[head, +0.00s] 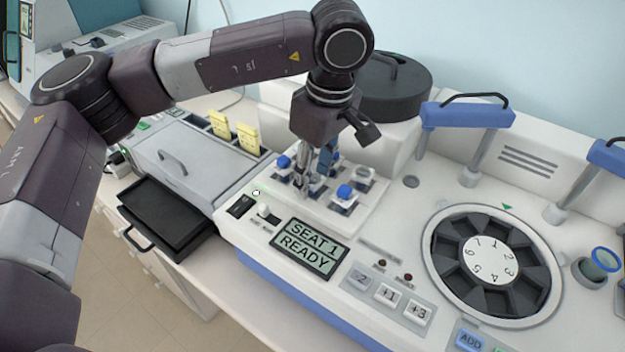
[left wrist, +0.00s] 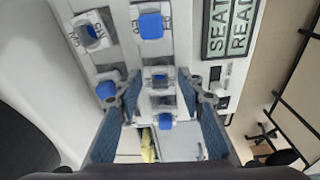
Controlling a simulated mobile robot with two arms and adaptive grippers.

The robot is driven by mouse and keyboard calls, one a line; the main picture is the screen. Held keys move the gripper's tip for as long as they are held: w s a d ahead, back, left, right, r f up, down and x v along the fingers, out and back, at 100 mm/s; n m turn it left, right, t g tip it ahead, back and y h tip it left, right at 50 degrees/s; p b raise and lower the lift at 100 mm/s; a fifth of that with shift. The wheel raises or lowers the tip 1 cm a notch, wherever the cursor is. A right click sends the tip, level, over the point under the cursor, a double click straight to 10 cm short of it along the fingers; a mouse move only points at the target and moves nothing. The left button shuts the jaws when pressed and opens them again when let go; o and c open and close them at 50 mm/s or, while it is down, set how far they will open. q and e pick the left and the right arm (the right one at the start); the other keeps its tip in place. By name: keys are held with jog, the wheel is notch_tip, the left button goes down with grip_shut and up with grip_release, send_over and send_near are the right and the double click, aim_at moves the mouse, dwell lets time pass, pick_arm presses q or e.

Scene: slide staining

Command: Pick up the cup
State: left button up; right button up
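Several small pale cups, some with blue lids, sit in a white tray (head: 372,208) on the machine. A lidless cup (head: 365,174) stands at the tray's right; a blue-lidded cup (head: 344,193) is at the front and another (head: 283,162) at the left. My left gripper (head: 314,178) points down among them, its fingers low over the tray. In the left wrist view the two blue-padded fingers (left wrist: 160,82) are spread apart, with a small holder and blue pieces between them. Whether they touch a cup is hidden. My right gripper is not in view.
A display (head: 309,247) reading "SEAT 1 READY" lies in front of the tray. A numbered dark carousel (head: 490,262) is at the right. A black lidded pot (head: 392,88) stands behind. A grey box (head: 190,165) and open black drawer (head: 168,215) are left.

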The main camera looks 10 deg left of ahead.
pick_arm(q)
jog(key=shift+d, duration=0.1)
jog(key=c, duration=0.6)
jog(key=shift+c, duration=0.6)
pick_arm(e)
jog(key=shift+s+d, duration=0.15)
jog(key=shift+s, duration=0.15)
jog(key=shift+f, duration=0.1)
pick_arm(q)
jog(key=shift+r, duration=0.55)
notch_tip(320, 180, up, 19)
jog(key=b, duration=0.1)
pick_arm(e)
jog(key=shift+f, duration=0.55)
